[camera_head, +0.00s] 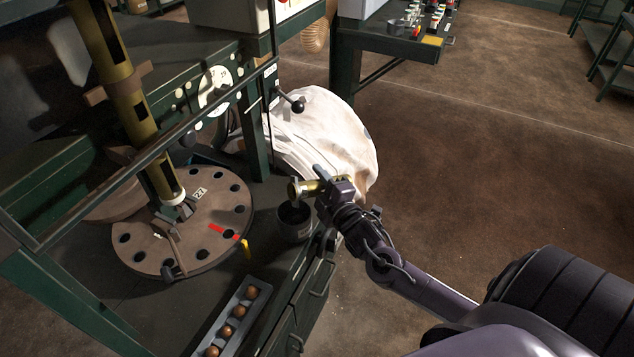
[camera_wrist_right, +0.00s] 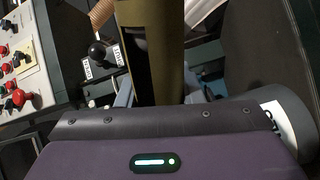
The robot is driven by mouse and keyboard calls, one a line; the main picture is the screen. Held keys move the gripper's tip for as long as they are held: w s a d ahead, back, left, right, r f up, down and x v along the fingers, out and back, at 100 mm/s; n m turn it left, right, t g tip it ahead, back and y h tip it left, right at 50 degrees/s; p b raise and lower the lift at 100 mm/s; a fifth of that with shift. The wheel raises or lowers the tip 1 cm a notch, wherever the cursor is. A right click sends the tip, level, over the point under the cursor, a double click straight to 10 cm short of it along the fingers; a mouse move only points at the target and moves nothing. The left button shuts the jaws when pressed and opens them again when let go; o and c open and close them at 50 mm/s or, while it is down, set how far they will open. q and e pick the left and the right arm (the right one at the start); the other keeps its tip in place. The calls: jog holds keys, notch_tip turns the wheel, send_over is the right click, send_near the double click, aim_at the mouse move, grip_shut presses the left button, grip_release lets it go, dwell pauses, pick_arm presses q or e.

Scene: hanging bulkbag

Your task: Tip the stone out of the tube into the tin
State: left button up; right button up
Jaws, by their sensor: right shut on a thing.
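My right gripper (camera_head: 322,184) is shut on a brass tube (camera_head: 300,189) at the middle of the head view. A dark tin (camera_head: 294,224) stands on the bench just below the tube's open end. The tube is above the tin and looks apart from it. My left gripper is not in view.
A round plate with holes (camera_head: 205,250) stands left of the tin, under a tall brass column (camera_head: 125,95). A tray of brown balls (camera_head: 248,311) lies at the front. A white bag (camera_head: 335,140) hangs behind the gripper.

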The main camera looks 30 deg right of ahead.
jog(key=shift+d+f+n+b, duration=0.2)
jog(key=shift+f+n+b, duration=0.4)
jog(key=shift+n+b, duration=0.3)
jog(key=shift+r+n+p, duration=0.45)
jog(key=shift+n+p, duration=0.05)
jog(key=shift+p, duration=0.2)
jog(key=n+p, duration=0.1)
jog(key=r+n, duration=0.1)
jog(key=shift+n+p, duration=0.35)
jog(key=shift+n, duration=0.05)
jog(key=shift+a+r+n+p, duration=0.2)
jog(key=shift+r+n+p, duration=0.25)
jog(key=shift+n+p, duration=0.25)
jog(key=shift+a+r+n+p, duration=0.2)
jog(key=shift+r+n+p, duration=0.3)
jog(key=shift+n, duration=0.3)
jog(key=shift+f, duration=0.1)
